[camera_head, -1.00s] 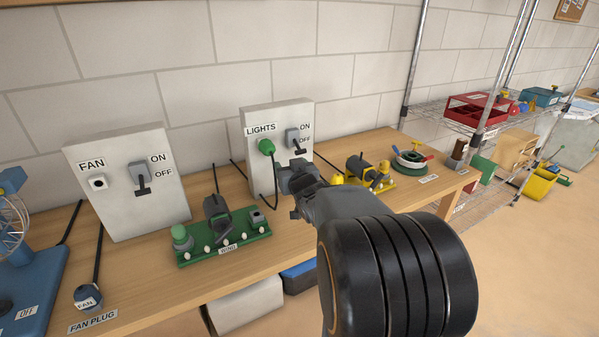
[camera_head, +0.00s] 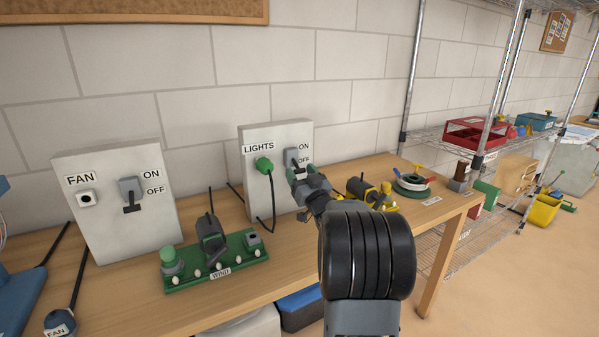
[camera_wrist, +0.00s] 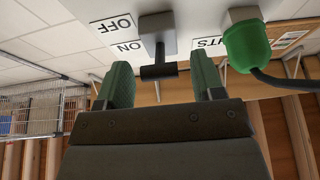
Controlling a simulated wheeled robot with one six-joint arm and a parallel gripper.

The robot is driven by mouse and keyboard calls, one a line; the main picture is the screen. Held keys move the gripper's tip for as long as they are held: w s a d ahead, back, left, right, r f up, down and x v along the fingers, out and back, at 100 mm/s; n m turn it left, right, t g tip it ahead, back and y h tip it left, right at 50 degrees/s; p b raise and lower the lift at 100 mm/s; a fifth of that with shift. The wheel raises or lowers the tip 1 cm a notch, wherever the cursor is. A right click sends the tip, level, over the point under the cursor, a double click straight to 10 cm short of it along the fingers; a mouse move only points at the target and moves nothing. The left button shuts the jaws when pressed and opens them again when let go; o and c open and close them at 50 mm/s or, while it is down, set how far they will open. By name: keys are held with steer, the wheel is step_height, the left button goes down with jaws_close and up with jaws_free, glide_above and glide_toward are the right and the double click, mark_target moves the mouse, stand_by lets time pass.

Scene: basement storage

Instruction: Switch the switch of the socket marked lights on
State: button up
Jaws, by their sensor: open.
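The lights panel (camera_head: 253,190) is a pale upright board on the bench, with a LIGHTS label, a green plug (camera_head: 264,165) and a grey switch (camera_head: 291,156) marked ON above OFF. My gripper (camera_head: 300,174) is close in front of this switch and hides its lower part. In the wrist view the panel appears upside down. There the switch's black T-shaped lever (camera_wrist: 158,72) shows between the two green fingertips of my open gripper (camera_wrist: 161,82), with gaps on both sides. Whether it is tilted to ON or OFF is hard to judge.
The fan panel (camera_head: 112,215) with its own switch stands at left. A green WIND board (camera_head: 228,262) lies in front, left of my gripper. The green plug's cord hangs beside the switch.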

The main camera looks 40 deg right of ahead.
steer(key=shift+w+r, duration=0.25)
steer(key=shift+w, duration=0.2)
steer(key=shift+c, duration=0.4)
